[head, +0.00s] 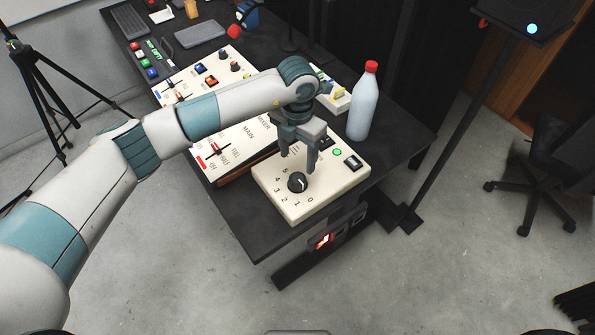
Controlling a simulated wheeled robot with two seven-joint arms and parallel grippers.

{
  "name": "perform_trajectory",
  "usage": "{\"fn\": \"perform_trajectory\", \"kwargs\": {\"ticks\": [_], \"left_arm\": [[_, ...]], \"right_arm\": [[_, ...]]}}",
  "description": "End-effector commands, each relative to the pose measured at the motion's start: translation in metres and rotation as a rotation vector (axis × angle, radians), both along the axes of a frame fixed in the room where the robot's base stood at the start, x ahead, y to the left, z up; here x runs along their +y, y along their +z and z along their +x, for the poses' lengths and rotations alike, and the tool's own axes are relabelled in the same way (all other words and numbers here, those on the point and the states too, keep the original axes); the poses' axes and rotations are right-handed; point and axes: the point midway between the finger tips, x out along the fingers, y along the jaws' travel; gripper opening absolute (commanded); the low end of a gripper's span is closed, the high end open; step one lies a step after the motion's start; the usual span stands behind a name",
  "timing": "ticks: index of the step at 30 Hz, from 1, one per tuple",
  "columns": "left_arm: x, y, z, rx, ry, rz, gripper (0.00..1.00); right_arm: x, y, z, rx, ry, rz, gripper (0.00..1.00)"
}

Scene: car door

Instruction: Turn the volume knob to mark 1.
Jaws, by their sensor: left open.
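The volume knob (297,182) is a round black dial on a cream control box (326,197) near the table's front corner. Printed numbers 0 to 5 curve around its front and left; mark 1 (297,203) is at the front. A small pale line shows on the knob, but I cannot tell exactly which mark it points at. My left gripper (298,162) is open and empty, fingers pointing down, just behind and above the knob in the picture. It appears apart from the knob. My right gripper is not in view.
A green light (337,152) and a rocker switch (352,162) are on the same box. A red-capped bottle (363,108) stands behind it. A panel with a red slider (217,147) lies to the left, other panels farther back. The dark table (237,232) ends close in front.

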Motion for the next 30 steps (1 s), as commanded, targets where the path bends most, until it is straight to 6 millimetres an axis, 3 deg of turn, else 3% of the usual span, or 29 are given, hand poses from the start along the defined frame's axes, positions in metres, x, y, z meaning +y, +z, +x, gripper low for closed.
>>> {"fn": "perform_trajectory", "kwargs": {"ticks": [9,15,29,30], "left_arm": [[0.0,-0.055,-0.001,0.003,0.001,0.001,0.58],[0.0,-0.079,-0.001,0.002,0.0,0.0,0.58],[0.0,-0.089,0.0,-0.001,-0.001,0.001,0.58],[0.0,-0.089,0.0,-0.001,-0.001,0.001,0.51]], "right_arm": [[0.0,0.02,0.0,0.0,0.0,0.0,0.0],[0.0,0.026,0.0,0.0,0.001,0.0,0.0],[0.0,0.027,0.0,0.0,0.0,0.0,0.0],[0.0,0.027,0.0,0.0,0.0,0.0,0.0]]}}
